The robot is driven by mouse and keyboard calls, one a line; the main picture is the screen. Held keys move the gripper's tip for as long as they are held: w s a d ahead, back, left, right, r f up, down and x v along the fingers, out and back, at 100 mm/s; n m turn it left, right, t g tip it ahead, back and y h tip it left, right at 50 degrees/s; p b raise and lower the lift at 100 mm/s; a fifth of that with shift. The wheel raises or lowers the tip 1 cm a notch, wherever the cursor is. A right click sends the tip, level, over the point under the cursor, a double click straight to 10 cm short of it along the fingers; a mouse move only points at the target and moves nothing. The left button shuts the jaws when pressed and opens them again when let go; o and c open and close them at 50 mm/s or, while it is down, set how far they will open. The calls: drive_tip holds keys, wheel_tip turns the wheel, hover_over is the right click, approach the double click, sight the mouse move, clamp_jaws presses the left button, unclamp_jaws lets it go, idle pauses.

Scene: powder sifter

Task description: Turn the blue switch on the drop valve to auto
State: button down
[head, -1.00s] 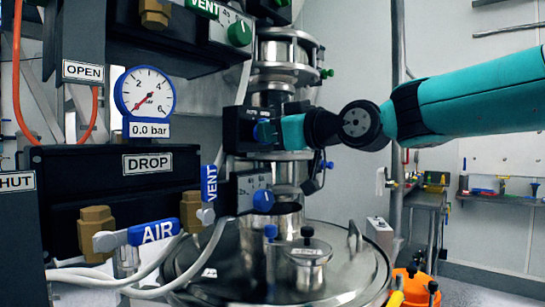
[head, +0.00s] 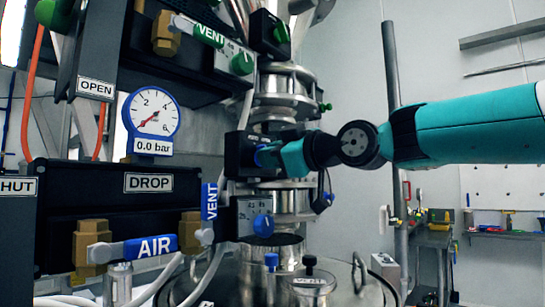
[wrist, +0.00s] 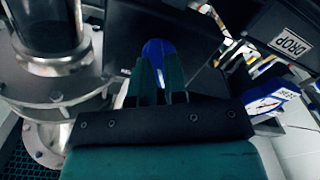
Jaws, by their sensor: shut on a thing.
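The blue switch (head: 258,156) sits on the face of a black box (head: 237,150) beside the steel column. In the head view my gripper (head: 268,155) reaches it from the right, and its fingers cover most of the switch. In the wrist view the blue switch (wrist: 154,49) shows between the two teal fingertips of my gripper (wrist: 157,66). The gripper is shut on the switch. The fingers hide the markings around it, so I cannot tell which position it points to. The DROP label (head: 148,183) is on the black block to the left.
A second blue knob (head: 263,224) is on a box just below. A green knob (head: 242,64) is above. A pressure gauge (head: 151,113) reading 0.0 bar and the blue AIR handle (head: 151,246) are at left. A grey vertical pole (head: 392,70) stands behind my arm.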

drive_tip(key=c, duration=1.2)
unclamp_jaws()
drive_tip(key=shift+o, duration=0.2)
drive_tip(key=b+v, duration=0.4)
drive_tip(key=v, duration=1.3)
drive_tip(key=shift+d, duration=0.2)
drive_tip(key=shift+s, duration=0.1)
